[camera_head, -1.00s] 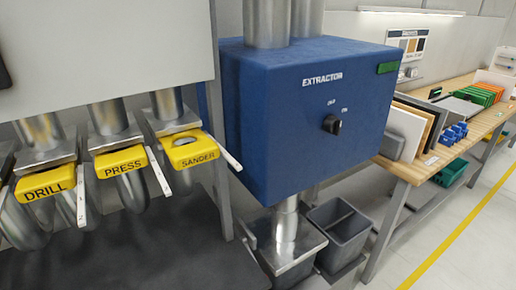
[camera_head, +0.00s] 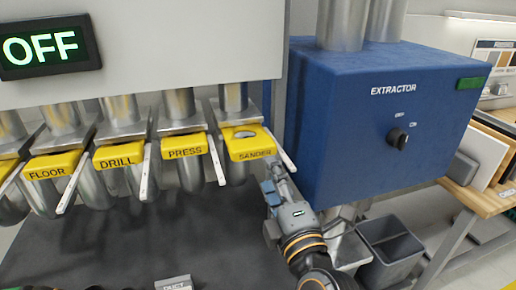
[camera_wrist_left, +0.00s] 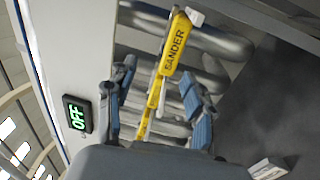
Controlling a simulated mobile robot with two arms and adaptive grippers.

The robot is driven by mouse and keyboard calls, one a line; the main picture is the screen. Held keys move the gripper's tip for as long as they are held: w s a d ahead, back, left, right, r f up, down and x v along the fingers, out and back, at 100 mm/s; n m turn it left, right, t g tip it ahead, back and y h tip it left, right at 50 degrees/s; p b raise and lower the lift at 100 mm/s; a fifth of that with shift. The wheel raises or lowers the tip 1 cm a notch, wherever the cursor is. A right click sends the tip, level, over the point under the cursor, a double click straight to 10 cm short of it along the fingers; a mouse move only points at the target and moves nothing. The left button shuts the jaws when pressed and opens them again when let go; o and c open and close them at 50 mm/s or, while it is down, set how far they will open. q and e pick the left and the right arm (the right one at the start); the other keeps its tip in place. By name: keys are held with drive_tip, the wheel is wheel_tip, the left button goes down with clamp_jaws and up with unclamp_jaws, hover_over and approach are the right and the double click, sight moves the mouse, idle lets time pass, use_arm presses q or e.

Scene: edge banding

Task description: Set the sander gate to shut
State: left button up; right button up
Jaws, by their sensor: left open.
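The sander gate (camera_head: 250,146) is a yellow plate marked SANDER, at the right end of a row of gates in the head view. A grey opening shows in its top, and a pale lever (camera_head: 280,152) slants down at its right side. My left gripper (camera_head: 271,192) is open just below and right of the plate, near the lever's lower end; contact cannot be told. In the left wrist view, the sander plate (camera_wrist_left: 175,48) lies ahead, beyond the two open fingers (camera_wrist_left: 158,98), with nothing between the fingertips. My right gripper is in neither view.
The press (camera_head: 185,146), drill (camera_head: 118,156) and floor (camera_head: 53,167) gates stand to the left, each with a pale lever. The blue extractor box (camera_head: 365,125) is close on the right. A black display (camera_head: 48,47) reads OFF. Grey bins (camera_head: 388,246) stand below the box.

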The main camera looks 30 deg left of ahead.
sight(255, 155)
use_arm(q)
drive_tip(key=shift+g+h, duration=0.3)
drive_tip(key=shift+h, duration=0.3)
drive_tip(key=p+x, duration=0.1)
drive_tip(key=x, duration=0.3)
drive_tip(key=p+x, duration=0.1)
drive_tip(key=x, duration=0.3)
drive_tip(key=f+p+x, duration=0.1)
drive_tip(key=p+x, duration=0.1)
drive_tip(key=x, duration=0.2)
drive_tip(key=shift+w+a+f, duration=0.1)
drive_tip(key=shift+w+a, duration=0.3)
drive_tip(key=shift+a, duration=0.1)
clamp_jaws()
